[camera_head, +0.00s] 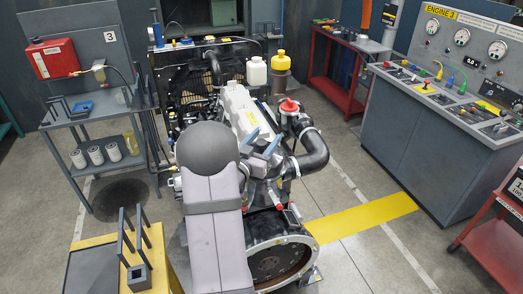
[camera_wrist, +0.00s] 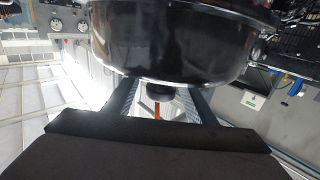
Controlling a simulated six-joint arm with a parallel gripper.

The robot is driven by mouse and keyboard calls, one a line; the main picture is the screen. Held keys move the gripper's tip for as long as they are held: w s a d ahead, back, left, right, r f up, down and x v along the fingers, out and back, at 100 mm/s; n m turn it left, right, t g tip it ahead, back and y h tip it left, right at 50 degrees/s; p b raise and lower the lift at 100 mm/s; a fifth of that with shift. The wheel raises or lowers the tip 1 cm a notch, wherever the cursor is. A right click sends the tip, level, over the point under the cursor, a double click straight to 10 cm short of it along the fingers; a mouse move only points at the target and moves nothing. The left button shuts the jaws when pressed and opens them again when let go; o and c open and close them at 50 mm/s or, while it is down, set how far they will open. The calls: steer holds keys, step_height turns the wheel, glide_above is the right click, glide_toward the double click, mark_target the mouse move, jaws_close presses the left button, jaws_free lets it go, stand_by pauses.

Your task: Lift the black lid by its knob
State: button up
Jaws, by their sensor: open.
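The black lid (camera_wrist: 175,45) fills the upper middle of the wrist view, glossy and round with a pale rim along its edge. Its small dark knob (camera_wrist: 160,91) juts from that edge between the two fingers of my gripper (camera_wrist: 165,97). The fingers are apart, one on each side of the knob, and I see no clear contact. In the head view my gripper (camera_head: 262,141) is over the engine (camera_head: 236,108), partly behind my arm. I cannot make out the lid there; my arm likely hides it.
A red-capped part (camera_head: 288,106) and a thick black pipe (camera_head: 311,154) stand close right of my gripper. A white bottle (camera_head: 256,73) and a yellow-capped bottle (camera_head: 281,66) are behind. A grey cart (camera_head: 85,120) is left, a gauge console (camera_head: 440,130) right.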

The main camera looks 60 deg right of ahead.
steer(key=shift+d+p, duration=0.3)
steer(key=shift+d, duration=0.65)
steer(key=shift+c, duration=0.5)
jaws_close()
steer(key=shift+r, duration=0.1)
steer(key=shift+r, duration=0.1)
step_height(320, 180, up, 10)
steer(key=b, duration=0.3)
